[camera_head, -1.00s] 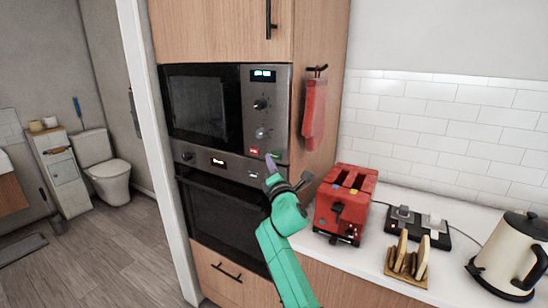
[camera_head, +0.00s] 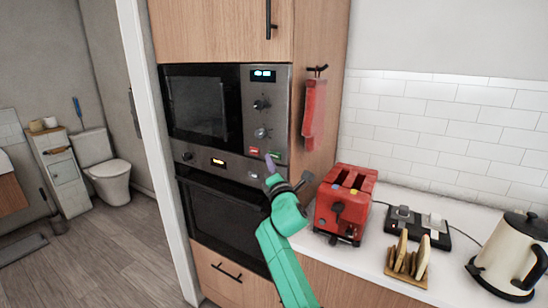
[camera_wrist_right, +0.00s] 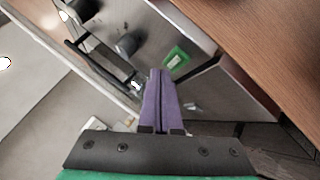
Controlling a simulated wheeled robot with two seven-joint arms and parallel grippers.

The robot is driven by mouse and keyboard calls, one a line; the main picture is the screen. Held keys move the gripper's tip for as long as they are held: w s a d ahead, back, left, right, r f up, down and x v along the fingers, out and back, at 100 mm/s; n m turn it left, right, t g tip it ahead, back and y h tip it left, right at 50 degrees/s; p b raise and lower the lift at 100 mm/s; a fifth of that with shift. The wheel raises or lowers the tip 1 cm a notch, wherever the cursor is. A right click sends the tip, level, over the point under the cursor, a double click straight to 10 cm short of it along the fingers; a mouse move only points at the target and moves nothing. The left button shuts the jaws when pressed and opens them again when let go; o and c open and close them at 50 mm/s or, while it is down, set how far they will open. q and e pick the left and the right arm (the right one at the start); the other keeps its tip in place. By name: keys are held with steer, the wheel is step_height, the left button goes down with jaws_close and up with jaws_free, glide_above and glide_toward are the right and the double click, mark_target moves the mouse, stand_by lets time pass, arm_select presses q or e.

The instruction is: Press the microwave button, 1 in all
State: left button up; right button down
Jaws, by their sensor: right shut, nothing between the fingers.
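The built-in microwave (camera_head: 203,108) has a dark door and a steel control panel (camera_head: 281,105) with a lit display and two knobs. Low on the panel are a red button (camera_head: 253,150) and a green button (camera_head: 275,154); the green one also shows in the wrist view (camera_wrist_right: 177,60). My right gripper (camera_head: 269,160) is shut and empty. Its purple fingertips (camera_wrist_right: 159,73) are just beside the green button, toward the red one. Contact with the panel cannot be told. In the wrist view the fingers hide the red button's area. My left gripper is out of view.
An oven (camera_head: 222,207) sits below the microwave. To the right, the counter (camera_head: 372,235) holds a red toaster (camera_head: 327,217), a toast rack (camera_head: 408,265), a black switch board (camera_head: 437,238) and a kettle (camera_head: 505,262). A red cloth (camera_head: 314,108) hangs on the cabinet side.

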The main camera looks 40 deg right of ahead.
steer(key=shift+d, duration=0.1)
steer(key=shift+w+d, duration=0.15)
steer(key=shift+d, duration=0.2)
